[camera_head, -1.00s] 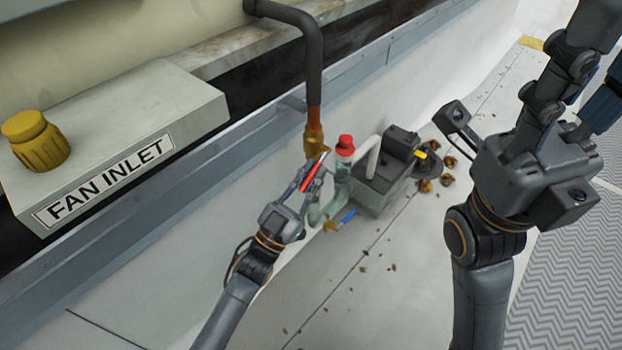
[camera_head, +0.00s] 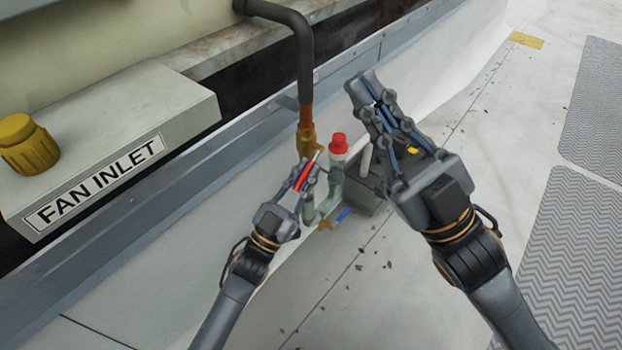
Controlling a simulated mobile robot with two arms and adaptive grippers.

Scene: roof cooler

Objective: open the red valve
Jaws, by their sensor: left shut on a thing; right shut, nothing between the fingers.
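The red valve handle (camera_head: 303,178) is a slim red lever below the brass fitting (camera_head: 306,141) on the dark vertical pipe. My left gripper (camera_head: 307,172) is at the lever, with its fingers shut on it and partly hiding it. The lever slants up to the right. My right gripper (camera_head: 366,90) is shut and empty, raised to the right of the pipe, its fingers pointing up and left. It is apart from the valve and hides part of the grey pump box.
A red-capped pipe (camera_head: 338,150) stands just right of the valve. A blue-handled valve (camera_head: 343,215) sits low beside the grey pump box (camera_head: 365,198). The FAN INLET box (camera_head: 120,140) with its yellow knob (camera_head: 28,146) is at left. Open roof floor lies at right.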

